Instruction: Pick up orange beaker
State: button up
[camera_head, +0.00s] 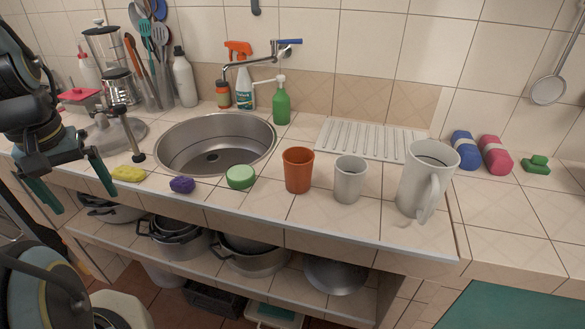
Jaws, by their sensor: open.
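The orange beaker (298,171) stands upright on the tiled counter (330,215), right of the sink and near the front edge. A white beaker (348,180) stands just to its right, with a small space between them. My gripper (75,190) is at the far left, in front of the counter's left part. Its two green fingers are spread apart with nothing between them. It is well to the left of the orange beaker and apart from it.
A white pitcher (426,180) stands right of the white beaker. A green round sponge (240,177), a purple sponge (182,185) and a yellow sponge (127,174) lie along the front edge. The round sink (216,124) and a ribbed drainboard (368,138) are behind.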

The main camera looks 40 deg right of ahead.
aim_at(298, 161)
jog(key=l+u, duration=0.1)
jog(key=u, duration=0.5)
jog(key=k+l+u, duration=0.2)
jog(key=k+u, duration=0.15)
jog(key=k+l+u, duration=0.1)
jog(key=k+u, duration=0.25)
jog(key=k, duration=0.15)
jog(key=k+l+u, duration=0.1)
jog(key=k, duration=0.7)
